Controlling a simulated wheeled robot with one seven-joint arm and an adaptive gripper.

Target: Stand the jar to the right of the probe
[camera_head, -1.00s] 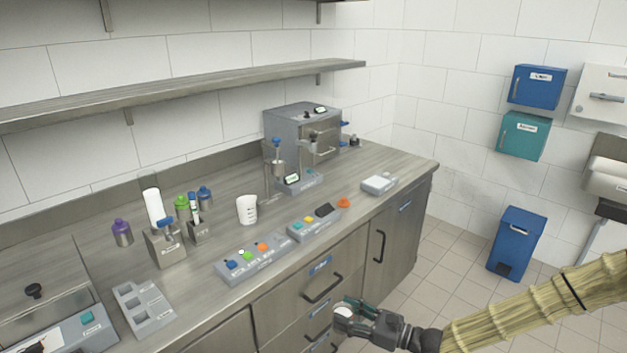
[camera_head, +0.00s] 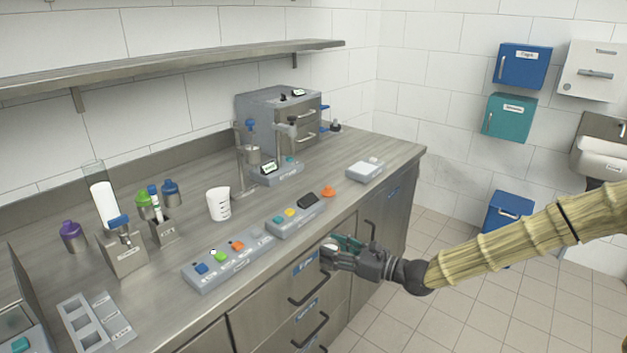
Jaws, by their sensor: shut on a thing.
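My gripper (camera_head: 334,251) is in front of the drawer fronts, right of the button panels and just below the counter's front edge. It is shut on a small pale, rounded thing (camera_head: 327,246), which I take to be the jar; the fingers hide most of it. On the counter, jars with a purple lid (camera_head: 72,236), a green lid (camera_head: 144,204) and a blue lid (camera_head: 170,192) stand at the back left. I cannot tell for sure which thing is the probe; a slim white stick with a dark band (camera_head: 154,200) stands in a small steel holder (camera_head: 165,234).
A steel block (camera_head: 125,262) holds a clear tube and a blue-topped tool. A white cup (camera_head: 219,205) stands mid-counter, behind a button panel (camera_head: 227,257). A filler stand (camera_head: 275,174) and a grey machine (camera_head: 262,115) are at the back. A white box (camera_head: 365,171) sits near the right end.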

